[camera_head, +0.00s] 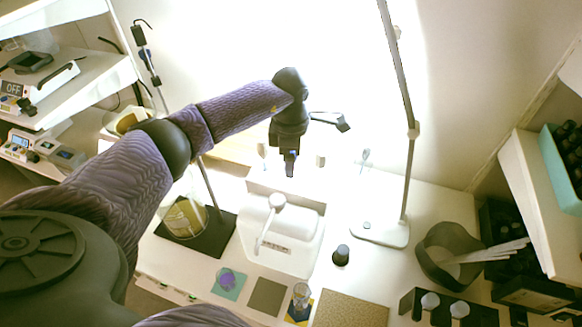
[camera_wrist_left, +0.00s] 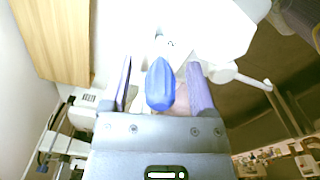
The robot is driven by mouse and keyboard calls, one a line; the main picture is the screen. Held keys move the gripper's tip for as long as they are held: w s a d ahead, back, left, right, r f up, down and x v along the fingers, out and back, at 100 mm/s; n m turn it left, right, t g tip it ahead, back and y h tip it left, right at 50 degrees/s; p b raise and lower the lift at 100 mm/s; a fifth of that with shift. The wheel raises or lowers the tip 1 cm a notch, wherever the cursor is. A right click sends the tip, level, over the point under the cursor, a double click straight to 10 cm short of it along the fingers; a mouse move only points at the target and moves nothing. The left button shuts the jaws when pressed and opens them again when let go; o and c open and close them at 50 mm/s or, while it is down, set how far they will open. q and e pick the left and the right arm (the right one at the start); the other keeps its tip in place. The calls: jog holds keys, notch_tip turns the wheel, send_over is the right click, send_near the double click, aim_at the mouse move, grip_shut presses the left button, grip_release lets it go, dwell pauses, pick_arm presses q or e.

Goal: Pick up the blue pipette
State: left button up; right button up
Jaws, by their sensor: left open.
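The blue pipette shows as a blue, pointed-top body (camera_wrist_left: 160,86) in the left wrist view. It lies between the two fingers of my left gripper (camera_wrist_left: 160,76), with visible gaps on both sides, so the fingers appear apart from it. My right gripper is not in view.
A white device with a round top (camera_head: 278,203) stands below the gripper. A lamp stand (camera_head: 380,233) is to the right. A glass flask (camera_head: 185,218) is at left. A glass beaker (camera_head: 301,296), coloured squares and a black-capped bottle (camera_head: 341,255) are toward the front.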

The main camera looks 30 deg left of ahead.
pick_arm(q)
jog(key=c, duration=0.7)
jog(key=shift+r, duration=0.1)
jog(key=shift+c, duration=0.2)
notch_tip(320, 180, up, 10)
jog(key=shift+f, duration=0.1)
